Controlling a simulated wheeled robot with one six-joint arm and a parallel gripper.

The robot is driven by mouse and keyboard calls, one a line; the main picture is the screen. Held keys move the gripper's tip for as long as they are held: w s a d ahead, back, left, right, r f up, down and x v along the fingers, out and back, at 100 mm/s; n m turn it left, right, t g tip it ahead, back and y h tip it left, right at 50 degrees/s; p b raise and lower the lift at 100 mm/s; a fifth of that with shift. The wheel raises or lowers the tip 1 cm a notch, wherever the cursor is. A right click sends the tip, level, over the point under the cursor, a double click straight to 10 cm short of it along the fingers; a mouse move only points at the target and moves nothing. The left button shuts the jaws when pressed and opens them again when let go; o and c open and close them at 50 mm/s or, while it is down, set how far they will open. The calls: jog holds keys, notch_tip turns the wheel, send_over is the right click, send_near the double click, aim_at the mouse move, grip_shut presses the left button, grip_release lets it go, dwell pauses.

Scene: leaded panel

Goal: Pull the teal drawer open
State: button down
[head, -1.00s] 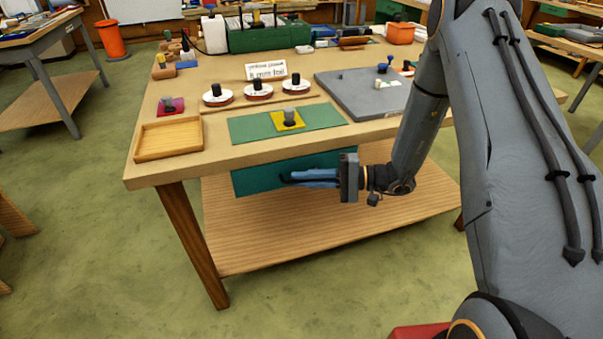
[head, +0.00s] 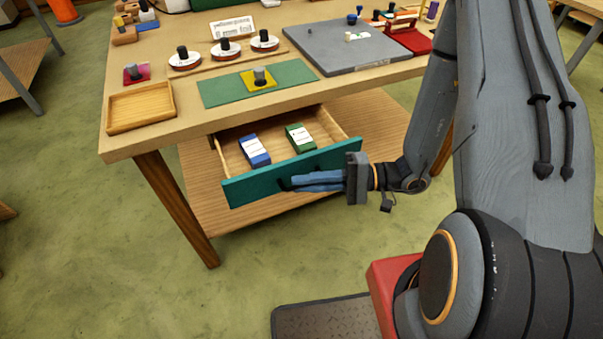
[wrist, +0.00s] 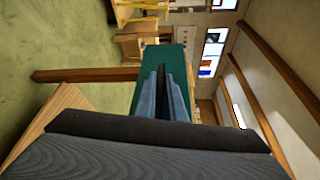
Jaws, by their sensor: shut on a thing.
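The teal drawer (head: 254,188) under the workbench stands pulled out, and its wooden inside shows in the head view. A blue box (head: 254,151) and a green box (head: 300,138), each with white labels, lie in it. My gripper (head: 290,184) is at the drawer's front face, its blue fingers shut on the dark handle, which is mostly hidden by the fingers. In the wrist view the fingers (wrist: 165,95) reach to the teal front (wrist: 172,62).
On the bench top (head: 190,122) are a wooden tray (head: 140,107), a green mat (head: 222,92) with a yellow piece, a grey board (head: 345,50) and several black-knobbed discs. A bench leg (head: 177,207) stands left of the drawer.

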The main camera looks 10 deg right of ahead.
dwell(0.3)
jog(key=c, duration=1.8)
grip_release()
jog(key=shift+c, duration=0.2)
jog(key=shift+d, duration=0.15)
jog(key=d+b, duration=0.2)
jog(key=d, duration=0.5)
jog(key=shift+s+d+r, duration=0.3)
jog(key=shift+s+r, duration=0.05)
jog(key=shift+s, duration=0.1)
